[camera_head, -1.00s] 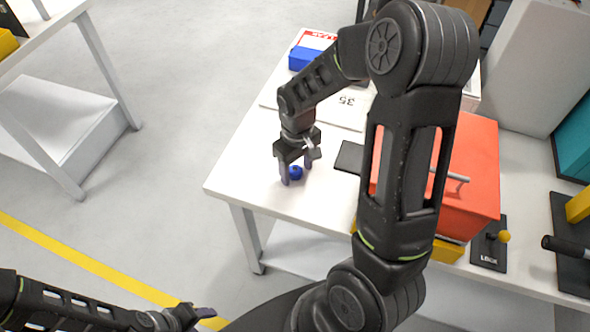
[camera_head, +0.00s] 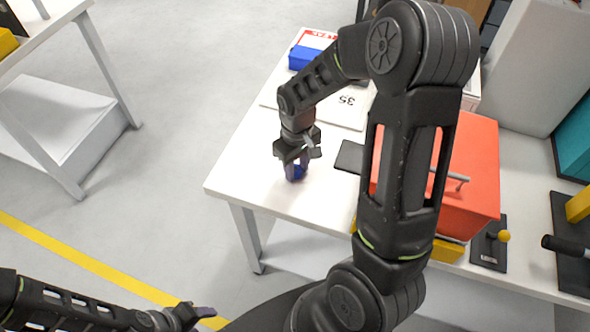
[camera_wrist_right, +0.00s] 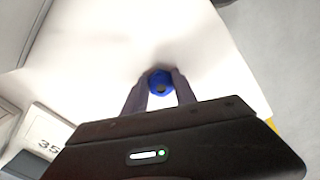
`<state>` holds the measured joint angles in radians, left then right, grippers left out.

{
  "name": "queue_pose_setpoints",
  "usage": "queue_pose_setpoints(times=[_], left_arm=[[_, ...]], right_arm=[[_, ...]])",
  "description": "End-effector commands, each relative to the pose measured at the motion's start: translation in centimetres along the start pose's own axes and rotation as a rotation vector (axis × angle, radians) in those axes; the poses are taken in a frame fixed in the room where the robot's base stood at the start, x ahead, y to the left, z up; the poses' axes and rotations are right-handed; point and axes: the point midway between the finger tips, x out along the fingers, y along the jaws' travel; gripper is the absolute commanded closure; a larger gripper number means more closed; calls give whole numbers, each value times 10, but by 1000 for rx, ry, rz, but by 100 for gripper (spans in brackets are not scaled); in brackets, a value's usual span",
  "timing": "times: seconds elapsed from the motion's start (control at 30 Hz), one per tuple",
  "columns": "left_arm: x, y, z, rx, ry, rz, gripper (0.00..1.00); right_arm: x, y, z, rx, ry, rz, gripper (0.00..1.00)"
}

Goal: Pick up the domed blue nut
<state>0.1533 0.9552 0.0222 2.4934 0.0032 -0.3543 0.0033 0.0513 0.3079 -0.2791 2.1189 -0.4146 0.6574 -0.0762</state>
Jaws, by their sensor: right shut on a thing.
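The domed blue nut (camera_head: 294,173) is at the near left part of the white table (camera_head: 240,165). My right gripper (camera_head: 296,170) points down over it, with its fingers shut on the nut's two sides. In the right wrist view the nut (camera_wrist_right: 160,82) shows between the two fingertips (camera_wrist_right: 160,86), with a dark spot at its middle. I cannot tell whether the nut still touches the table. My left gripper (camera_head: 204,312) is at the bottom left, away from the table; its finger opening is not clear.
A red box (camera_head: 470,180) with a handle stands on the table to the right. A blue block (camera_head: 303,58) and a white sheet marked 35 (camera_head: 345,112) lie behind the gripper. A dark flat piece (camera_head: 349,157) lies right of the nut. The table's left edge is close by.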

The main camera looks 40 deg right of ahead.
Motion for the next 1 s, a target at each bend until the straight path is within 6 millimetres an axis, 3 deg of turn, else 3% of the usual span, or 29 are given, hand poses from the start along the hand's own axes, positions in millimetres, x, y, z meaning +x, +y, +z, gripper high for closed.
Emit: queue_pose_setpoints(times=[0.13, 0.57, 1.0], left_arm=[[0, 0, 0, 0, 0, 0, 46], [1, 0, 0, 0, 0, 0, 46], [7, -2, -1, 2, 2, 2, 46]], right_arm=[[0, 0, 0, 0, 0, 0, 100], [-9, 0, -1, 0, 3, 1, 100], [-86, 0, -1, 1, 4, 0, 100]])
